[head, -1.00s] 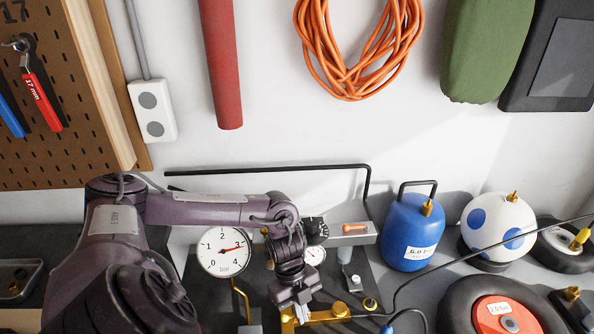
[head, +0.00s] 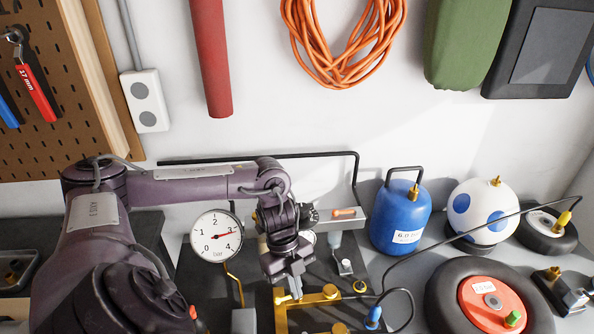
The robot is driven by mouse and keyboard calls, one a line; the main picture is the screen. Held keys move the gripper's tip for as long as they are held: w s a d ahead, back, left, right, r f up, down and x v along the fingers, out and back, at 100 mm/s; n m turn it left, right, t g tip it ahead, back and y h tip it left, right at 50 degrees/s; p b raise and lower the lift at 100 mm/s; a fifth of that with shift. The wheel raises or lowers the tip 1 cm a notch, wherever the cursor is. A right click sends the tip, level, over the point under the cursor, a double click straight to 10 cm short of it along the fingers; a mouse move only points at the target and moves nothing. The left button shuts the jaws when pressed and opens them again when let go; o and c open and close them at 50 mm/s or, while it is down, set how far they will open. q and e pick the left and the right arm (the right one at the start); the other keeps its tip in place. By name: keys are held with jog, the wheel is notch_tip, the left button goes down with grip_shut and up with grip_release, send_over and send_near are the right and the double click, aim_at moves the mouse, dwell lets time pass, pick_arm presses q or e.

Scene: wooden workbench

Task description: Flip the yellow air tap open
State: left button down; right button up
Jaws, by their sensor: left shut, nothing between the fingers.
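The yellow air tap (head: 318,297) is at the bottom centre of the head view, on the dark bench panel. Its yellow bar runs roughly left to right, with a round knob near its right end. My left gripper (head: 296,287) comes down from above with its fingers shut and empty. Its tips are at the left part of the yellow bar; I cannot tell whether they touch it. The gripper hides part of the tap behind it. My right gripper is not in view.
A blue tank (head: 400,220), a white ball with blue spots (head: 481,213) and a black wheel (head: 447,298) stand to the right. A blue-ended hose (head: 374,315) lies right of the tap.

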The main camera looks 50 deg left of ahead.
pick_arm(q)
jog(key=v, duration=0.4)
jog(key=shift+w+d+r+b, duration=0.1)
jog(key=shift+w+r+b, duration=0.05)
jog(key=shift+r+b, duration=0.2)
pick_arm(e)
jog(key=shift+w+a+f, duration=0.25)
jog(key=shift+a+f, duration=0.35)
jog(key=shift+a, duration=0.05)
pick_arm(q)
jog(key=shift+d, duration=0.1)
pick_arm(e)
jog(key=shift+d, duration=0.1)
pick_arm(q)
jog(key=shift+f, duration=0.1)
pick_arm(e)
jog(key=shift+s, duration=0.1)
